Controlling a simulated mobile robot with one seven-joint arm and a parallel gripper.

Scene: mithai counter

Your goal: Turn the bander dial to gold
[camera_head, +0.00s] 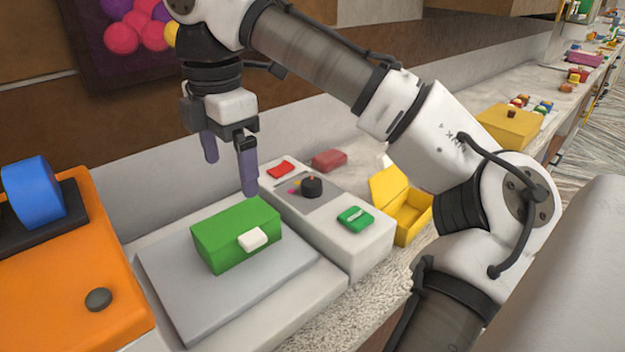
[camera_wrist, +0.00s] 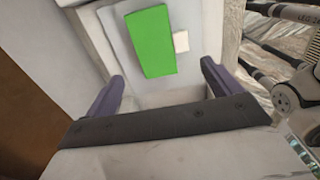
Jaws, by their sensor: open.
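The bander dial (camera_head: 311,186) is a dark round knob on a grey panel on top of a white machine (camera_head: 335,224). Small colour marks, including yellow and pink, lie at its left side; which mark it points to is too small to tell. A red button (camera_head: 281,168) sits behind it and a green switch (camera_head: 356,217) in front. My gripper (camera_head: 229,176) is open and empty, pointing down in the air to the left of the dial. In the wrist view its two purple fingers (camera_wrist: 163,92) are spread apart, and the dial does not show there.
A green box (camera_head: 235,236) with a white tag sits on a grey plate (camera_head: 180,290) in front of my gripper; it also shows in the wrist view (camera_wrist: 151,42). An open yellow box (camera_head: 405,208) stands right of the machine. An orange machine (camera_head: 75,275) is at left.

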